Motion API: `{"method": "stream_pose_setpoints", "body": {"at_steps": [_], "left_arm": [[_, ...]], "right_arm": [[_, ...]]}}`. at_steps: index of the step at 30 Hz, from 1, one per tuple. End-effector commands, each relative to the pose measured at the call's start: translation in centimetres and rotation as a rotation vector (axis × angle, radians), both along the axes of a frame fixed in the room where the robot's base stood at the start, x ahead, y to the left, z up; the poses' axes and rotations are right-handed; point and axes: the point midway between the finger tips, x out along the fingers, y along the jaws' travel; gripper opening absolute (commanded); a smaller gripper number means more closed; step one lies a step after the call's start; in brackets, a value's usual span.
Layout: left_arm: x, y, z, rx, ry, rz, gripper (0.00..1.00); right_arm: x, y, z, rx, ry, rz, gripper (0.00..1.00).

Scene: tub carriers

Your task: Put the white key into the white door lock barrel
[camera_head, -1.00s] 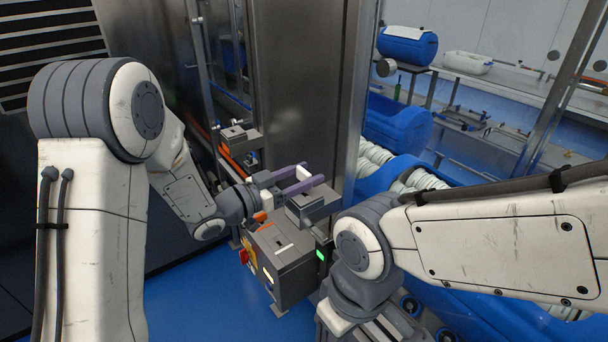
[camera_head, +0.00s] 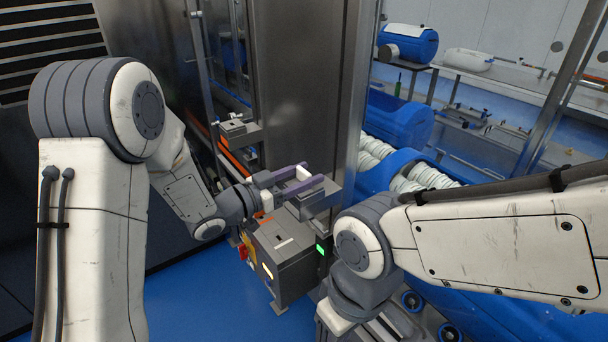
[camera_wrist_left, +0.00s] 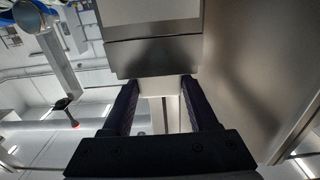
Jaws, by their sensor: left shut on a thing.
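My left gripper (camera_head: 312,174) has two purple fingers shut on a small white piece (camera_head: 303,173), which I take to be the white key. The piece also shows between the dark fingers in the left wrist view (camera_wrist_left: 160,88). Its shape is mostly hidden by the fingers. The fingers are close to a grey block (camera_head: 318,203) with a dark slot; I cannot tell whether they touch. A grey block fills the top of the left wrist view (camera_wrist_left: 155,55), just beyond the fingers. I cannot make out a white lock barrel. My right gripper is not visible.
A grey control box (camera_head: 285,262) with a green light stands below the gripper. Another grey block (camera_head: 236,128) sits left of a steel panel (camera_head: 305,80). Blue tubs (camera_head: 402,122) and a blue drum (camera_head: 415,45) are behind. Blue floor (camera_head: 215,300) is clear at lower left.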

Motion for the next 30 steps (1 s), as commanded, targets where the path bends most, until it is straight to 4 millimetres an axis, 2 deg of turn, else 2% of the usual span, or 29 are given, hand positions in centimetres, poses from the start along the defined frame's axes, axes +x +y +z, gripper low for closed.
{"method": "stream_pose_setpoints", "body": {"at_steps": [2, 3, 5, 6, 17, 30], "left_arm": [[0.0, 0.0, -0.3, -0.001, -0.001, 0.000, 0.00], [0.0, 0.0, -0.2, 0.000, -0.001, 0.000, 0.67], [0.0, 0.0, -0.2, -0.001, -0.001, 0.000, 0.90], [0.0, 0.0, -0.2, -0.001, -0.001, 0.000, 0.95], [-0.2, 0.3, -0.3, 0.000, 0.000, 0.001, 0.95], [-4.7, 6.7, -0.5, 0.001, -0.001, 0.006, 0.95]], "right_arm": [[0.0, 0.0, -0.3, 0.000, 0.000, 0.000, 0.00], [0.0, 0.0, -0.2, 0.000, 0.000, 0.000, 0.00], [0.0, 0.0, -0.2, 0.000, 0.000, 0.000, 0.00], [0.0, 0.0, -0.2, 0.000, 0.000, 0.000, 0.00], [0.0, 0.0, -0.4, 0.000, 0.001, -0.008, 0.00], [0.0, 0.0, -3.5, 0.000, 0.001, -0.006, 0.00]]}}
